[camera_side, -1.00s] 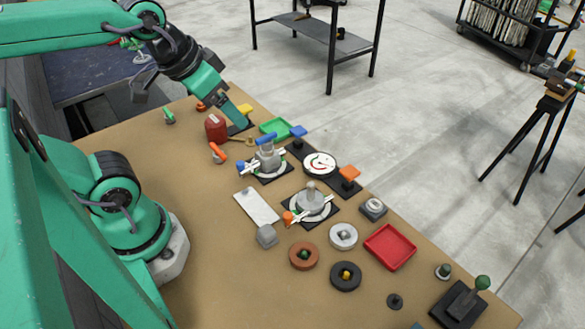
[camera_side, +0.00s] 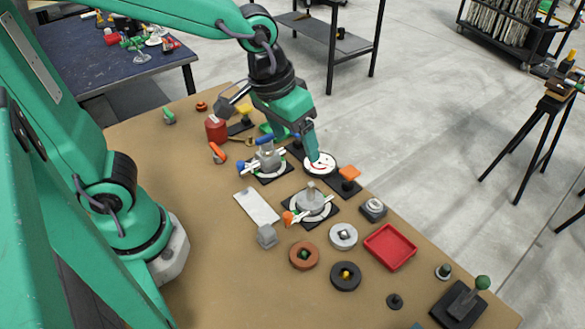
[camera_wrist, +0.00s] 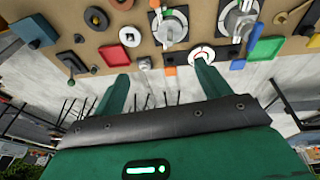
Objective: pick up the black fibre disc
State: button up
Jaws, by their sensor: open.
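The black fibre disc (camera_side: 346,276) lies flat on the brown table as a dark ring with a yellow piece in its middle. It also shows in the wrist view (camera_wrist: 96,18), near the top edge left of centre. My gripper (camera_side: 312,152) is over the far side of the table by the white round gauge (camera_side: 320,163), well away from the disc. In the wrist view my gripper (camera_wrist: 160,75) has its two green fingers wide apart with nothing between them.
A brown ring (camera_side: 304,255) and a grey ring (camera_side: 343,236) lie close to the disc, with a red tray (camera_side: 389,247) to its right. Fixtures with upright grey parts (camera_side: 311,199) stand between my gripper and the disc. Bare table lies in front of the disc.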

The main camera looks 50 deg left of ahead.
jog(key=w+d+f+g, duration=0.1)
jog(key=d+f+g, duration=0.1)
jog(key=d+f, duration=0.6)
jog(key=y, duration=0.1)
send_over(346, 273)
jog(key=shift+n+g, duration=0.3)
jog(key=shift+g, duration=0.1)
notch_tip(346, 273, down, 5)
jog(key=shift+d+r, duration=0.1)
jog(key=shift+d, duration=0.05)
jog(key=shift+f, duration=1.25)
jog(key=shift+f, duration=0.1)
jog(key=shift+f, duration=2.5)
jog(key=c, duration=1.1)
jog(key=shift+o, duration=0.2)
jog(key=shift+r, duration=0.15)
